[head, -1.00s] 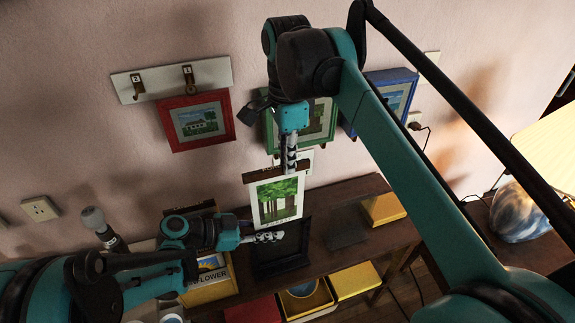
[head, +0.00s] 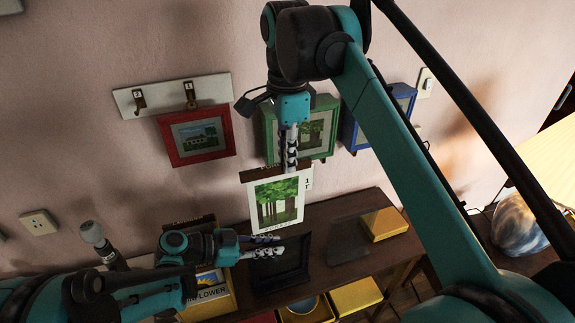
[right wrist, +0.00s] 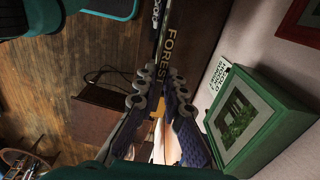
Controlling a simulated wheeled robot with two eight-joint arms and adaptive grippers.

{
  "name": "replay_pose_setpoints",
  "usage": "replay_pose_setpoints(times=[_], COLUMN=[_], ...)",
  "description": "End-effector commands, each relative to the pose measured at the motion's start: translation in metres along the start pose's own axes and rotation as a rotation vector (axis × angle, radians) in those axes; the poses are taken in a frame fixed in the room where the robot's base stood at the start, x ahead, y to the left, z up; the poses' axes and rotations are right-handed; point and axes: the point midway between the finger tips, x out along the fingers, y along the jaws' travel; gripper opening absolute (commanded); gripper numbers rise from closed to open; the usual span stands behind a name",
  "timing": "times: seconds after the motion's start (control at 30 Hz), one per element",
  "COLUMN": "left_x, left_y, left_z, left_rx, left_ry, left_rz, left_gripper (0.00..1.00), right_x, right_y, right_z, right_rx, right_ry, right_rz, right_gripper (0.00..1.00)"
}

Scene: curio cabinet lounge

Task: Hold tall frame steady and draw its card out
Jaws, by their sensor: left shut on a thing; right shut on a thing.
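A white card (head: 276,204) with a green forest picture hangs upright below my right gripper (head: 291,168) in the head view. My right gripper is shut on its brown top strip, and the word FOREST shows on that strip (right wrist: 168,48) in the right wrist view, between the fingers (right wrist: 156,92). The tall dark frame (head: 292,272) stands on the brown cabinet below the card. My left gripper (head: 265,247) is shut on the frame's upper left side. The card's lower edge is at the frame's top; I cannot tell whether it is clear.
A red frame (head: 167,143), a green frame (head: 269,130) and a blue frame (head: 349,130) hang on the wall behind. Yellow boxes (head: 384,224) sit on and below the cabinet top (head: 335,210). A sunflower box (head: 207,292) stands beside my left arm.

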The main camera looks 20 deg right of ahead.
Motion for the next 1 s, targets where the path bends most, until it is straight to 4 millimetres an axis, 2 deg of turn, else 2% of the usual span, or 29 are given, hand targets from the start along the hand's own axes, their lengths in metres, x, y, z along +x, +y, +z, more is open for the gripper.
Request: replay_pose_setpoints(times=[0.5, 1.0], left_x=[0.000, 0.000], left_y=[0.000, 0.000], left_z=[0.003, 0.003], left_rx=[0.001, 0.001], left_ry=[-0.007, -0.007], left_rz=[0.001, 0.000], left_gripper=[0.00, 0.00], right_x=[-0.052, -0.057], right_y=[-0.001, 0.000], right_z=[0.000, 0.000], right_rx=[0.000, 0.000], right_ry=[0.000, 0.000], right_rz=[0.000, 0.000], right_gripper=[0.00, 0.00])
